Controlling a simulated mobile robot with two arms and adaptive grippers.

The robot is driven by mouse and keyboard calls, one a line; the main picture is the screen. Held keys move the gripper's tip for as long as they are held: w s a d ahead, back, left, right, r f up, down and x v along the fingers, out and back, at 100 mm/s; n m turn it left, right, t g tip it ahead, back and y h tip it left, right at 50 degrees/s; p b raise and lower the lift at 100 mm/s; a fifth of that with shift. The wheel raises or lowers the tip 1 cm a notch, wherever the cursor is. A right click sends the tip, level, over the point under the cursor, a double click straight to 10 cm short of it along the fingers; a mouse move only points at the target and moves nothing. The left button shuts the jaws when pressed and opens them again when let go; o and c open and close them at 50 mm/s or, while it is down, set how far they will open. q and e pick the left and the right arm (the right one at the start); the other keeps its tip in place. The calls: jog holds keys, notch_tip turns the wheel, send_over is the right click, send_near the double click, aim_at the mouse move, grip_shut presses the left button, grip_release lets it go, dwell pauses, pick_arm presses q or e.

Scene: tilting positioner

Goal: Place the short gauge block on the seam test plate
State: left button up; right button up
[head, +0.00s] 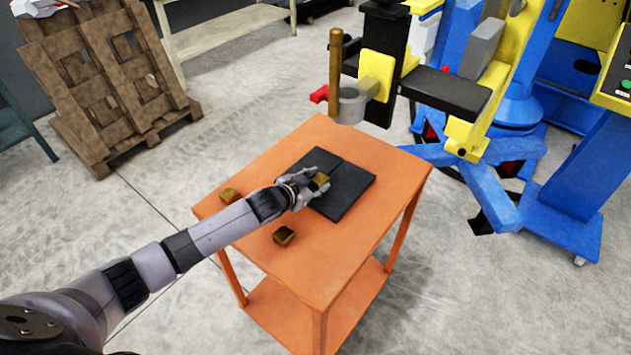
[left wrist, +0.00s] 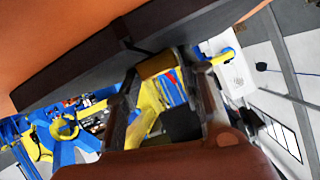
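The seam test plate (head: 345,194) is a flat dark plate with a seam line, lying on the orange table. My left gripper (head: 319,183) is over the plate's left part, with its fingers around a small brass-brown gauge block (head: 321,179). In the left wrist view the block (left wrist: 155,65) sits between the fingertips, close to the dark plate (left wrist: 75,62); I cannot tell whether they touch. Two other brown blocks lie on the table left of the plate, one at the far left (head: 230,195) and one nearer (head: 284,236). My right gripper is not in view.
The orange table (head: 300,262) has bare room around the plate. A clamp with a brown rod (head: 336,75) on the blue and yellow positioner (head: 490,100) stands beyond the table's back right. Wooden pallets (head: 105,75) lean at the back left.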

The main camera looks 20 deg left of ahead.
pick_arm(q)
jog(key=o, duration=0.4)
jog(key=shift+r, duration=0.15)
jog(key=v, duration=1)
jog(key=shift+s+r+b, duration=0.1)
jog(key=shift+s+b, duration=0.2)
jog(key=shift+b, duration=0.05)
jog(key=shift+v, duration=0.75)
